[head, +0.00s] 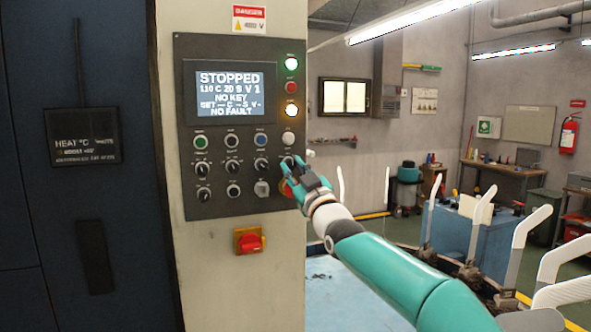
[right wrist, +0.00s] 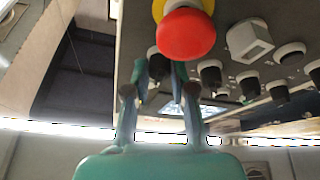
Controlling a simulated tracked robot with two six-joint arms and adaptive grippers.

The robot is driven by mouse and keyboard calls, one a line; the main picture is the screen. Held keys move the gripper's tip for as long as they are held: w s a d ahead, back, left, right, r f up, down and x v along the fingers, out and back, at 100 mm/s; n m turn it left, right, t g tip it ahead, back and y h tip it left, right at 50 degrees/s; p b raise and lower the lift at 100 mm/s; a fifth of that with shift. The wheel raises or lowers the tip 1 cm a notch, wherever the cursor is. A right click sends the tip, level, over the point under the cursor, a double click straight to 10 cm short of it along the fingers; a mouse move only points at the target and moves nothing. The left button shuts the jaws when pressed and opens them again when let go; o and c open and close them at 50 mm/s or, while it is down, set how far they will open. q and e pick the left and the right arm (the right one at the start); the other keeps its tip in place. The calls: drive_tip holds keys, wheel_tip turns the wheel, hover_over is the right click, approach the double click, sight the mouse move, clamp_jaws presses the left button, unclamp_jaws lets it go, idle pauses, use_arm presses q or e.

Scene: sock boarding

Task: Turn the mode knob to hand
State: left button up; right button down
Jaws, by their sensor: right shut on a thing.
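The dark control panel (head: 217,125) stands on a pale column. It carries rows of small knobs and buttons below a lit screen (head: 230,92) that reads "STOPPED", "NO KEY" and "NO FAULT". My right gripper (head: 287,172) is at the right end of the knob rows, shut on a black knob. In the right wrist view the fingers (right wrist: 160,72) close on either side of that knob (right wrist: 158,62). The fingers partly hide it, so I cannot read its label or setting. My left gripper is not in view.
A red emergency button (right wrist: 187,33) on a yellow collar sits very close to my right fingers. A red switch on a yellow plate (head: 249,240) is lower on the column. White sock forms (head: 475,220) stand at the right.

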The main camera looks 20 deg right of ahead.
drive_tip(key=n+y+p, duration=0.1)
drive_tip(key=n, duration=0.1)
drive_tip(key=n+g+y+p, duration=0.1)
drive_tip(key=n+p, duration=0.1)
drive_tip(key=n, duration=0.1)
drive_tip(key=n+y+p, duration=0.1)
drive_tip(key=n+p, duration=0.1)
drive_tip(key=shift+d+r+g, duration=0.15)
drive_tip(key=shift+r+g, duration=0.1)
drive_tip(key=shift+g, duration=0.15)
drive_tip(key=shift+f+n+y+p, duration=0.1)
drive_tip(key=shift+n+y+p, duration=0.2)
drive_tip(key=shift+n+p, duration=0.55)
drive_tip(key=shift+f+n+g+y, duration=0.1)
drive_tip(key=shift+n+g+y, duration=0.25)
drive_tip(key=shift+n, duration=0.7)
drive_tip(key=shift+f, duration=0.1)
drive_tip(key=c, duration=1)
unclamp_jaws()
drive_tip(key=shift+s, duration=0.1)
drive_tip(key=shift+s+f, duration=0.1)
drive_tip(key=shift+r+v, duration=0.15)
drive_tip(key=shift+v, duration=1.75)
drive_tip(key=shift+r+v, duration=0.15)
drive_tip(key=shift+v, duration=1.75)
